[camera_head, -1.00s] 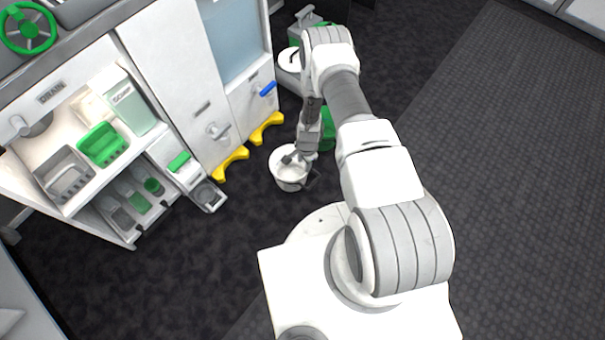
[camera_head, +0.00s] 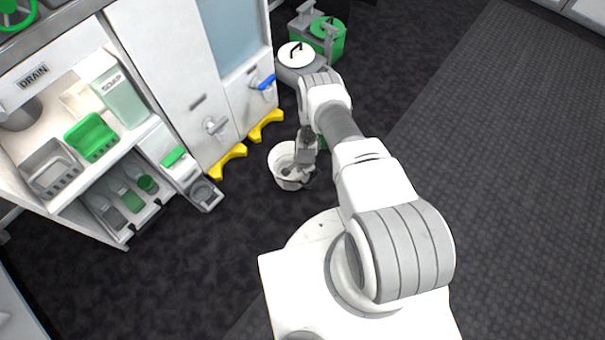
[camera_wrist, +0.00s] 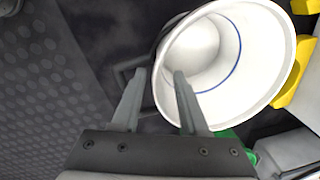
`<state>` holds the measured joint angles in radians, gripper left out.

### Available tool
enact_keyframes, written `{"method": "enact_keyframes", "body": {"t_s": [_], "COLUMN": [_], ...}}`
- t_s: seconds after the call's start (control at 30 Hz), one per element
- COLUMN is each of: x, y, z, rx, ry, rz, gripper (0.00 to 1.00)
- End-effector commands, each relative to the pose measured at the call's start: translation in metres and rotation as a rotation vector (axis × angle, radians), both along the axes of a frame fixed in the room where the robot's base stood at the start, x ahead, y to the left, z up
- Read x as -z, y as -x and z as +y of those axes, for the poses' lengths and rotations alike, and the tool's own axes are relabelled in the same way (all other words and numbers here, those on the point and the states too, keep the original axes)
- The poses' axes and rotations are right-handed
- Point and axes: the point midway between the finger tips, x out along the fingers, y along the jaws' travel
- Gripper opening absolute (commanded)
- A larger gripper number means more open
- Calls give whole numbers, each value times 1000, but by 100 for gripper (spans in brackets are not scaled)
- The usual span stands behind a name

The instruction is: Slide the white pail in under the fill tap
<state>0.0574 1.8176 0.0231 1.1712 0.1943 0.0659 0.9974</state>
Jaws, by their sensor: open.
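The white pail (camera_head: 281,157) stands upright on the dark floor, in front of the cabinet and apart from it. In the wrist view, the pail (camera_wrist: 235,75) is open, with a blue line around its inside and a dark handle (camera_wrist: 121,68) on the left. My gripper (camera_wrist: 160,75) is open at the pail's near left rim. One finger shows over the opening, the other outside it; contact is unclear. In the head view, my gripper (camera_head: 300,170) is over the pail's right side. The cabinet has a grey tap (camera_head: 216,126) and a blue-handled tap (camera_head: 264,83); which is the fill tap is unclear.
Yellow floor guides (camera_head: 229,162) stand below the grey tap, and more yellow guides (camera_head: 266,126) below the blue-handled one. A grey container with a white lid (camera_head: 296,54) and a green one (camera_head: 327,38) stand behind. Floor between pail and guides is clear.

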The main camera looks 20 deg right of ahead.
Motion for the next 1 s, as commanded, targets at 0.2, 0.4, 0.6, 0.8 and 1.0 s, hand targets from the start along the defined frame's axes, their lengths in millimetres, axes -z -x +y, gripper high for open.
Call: {"method": "enact_keyframes", "body": {"t_s": [0.2, 0.4, 0.6, 0.8, 1.0], "x": [0, 0, 0, -1, -1], "y": [0, 0, 0, 0, 0], "z": [0, 0, 0, 0, 0], "rx": [0, 1, 1, 1, 1], "ry": [0, 0, 0, 0, 0], "rz": [0, 0, 0, 0, 0], "gripper": [33, 0, 0, 0, 0]}}
